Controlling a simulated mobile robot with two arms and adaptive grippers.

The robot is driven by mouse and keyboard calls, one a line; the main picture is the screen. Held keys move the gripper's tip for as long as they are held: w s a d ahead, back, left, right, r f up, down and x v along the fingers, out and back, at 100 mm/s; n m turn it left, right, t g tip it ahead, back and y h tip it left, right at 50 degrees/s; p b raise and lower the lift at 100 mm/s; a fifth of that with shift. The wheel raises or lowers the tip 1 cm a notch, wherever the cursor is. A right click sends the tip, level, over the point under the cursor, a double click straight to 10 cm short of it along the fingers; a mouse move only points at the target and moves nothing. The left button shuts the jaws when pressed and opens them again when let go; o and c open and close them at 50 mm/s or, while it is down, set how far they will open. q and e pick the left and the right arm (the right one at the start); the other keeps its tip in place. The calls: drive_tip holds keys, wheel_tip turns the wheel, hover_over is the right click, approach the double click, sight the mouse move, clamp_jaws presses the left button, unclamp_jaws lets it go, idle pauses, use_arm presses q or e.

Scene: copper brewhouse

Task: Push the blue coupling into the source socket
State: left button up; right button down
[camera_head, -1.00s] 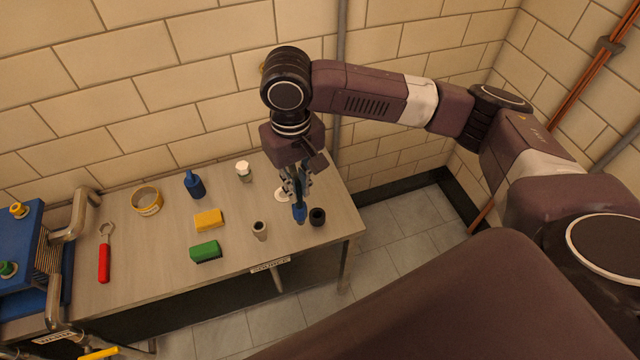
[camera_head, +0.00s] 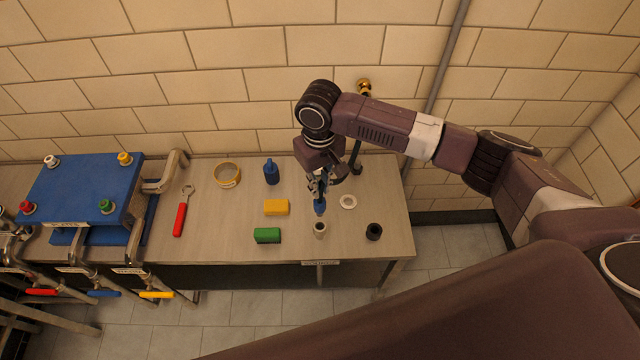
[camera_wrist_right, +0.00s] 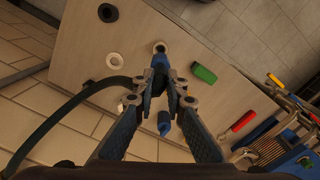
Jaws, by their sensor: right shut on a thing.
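My right gripper (camera_head: 318,190) is shut on the blue coupling (camera_head: 320,208) and points down over the table. The source socket (camera_head: 320,230) is a small pale upright cup near the front edge, above a label on that edge. The coupling's lower end is right above the socket's mouth; I cannot tell whether they touch. In the right wrist view the coupling (camera_wrist_right: 160,62) shows between the fingertips, overlapping the near side of the round socket (camera_wrist_right: 160,46). My left gripper is not in view.
A black cup (camera_head: 374,232) and a white ring (camera_head: 348,201) lie right of the socket. Yellow (camera_head: 276,207) and green (camera_head: 267,235) blocks and a blue bottle (camera_head: 271,173) are left. A dark hose (camera_wrist_right: 62,112) curves beside my gripper.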

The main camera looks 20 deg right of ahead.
sight(320, 201)
drive_tip(key=shift+r+p, duration=0.15)
drive_tip(key=shift+p, duration=0.3)
drive_tip(key=shift+f+b, duration=1.05)
drive_tip(key=shift+f, duration=1.9)
drive_tip(key=shift+p, duration=0.55)
drive_tip(key=shift+p, duration=0.45)
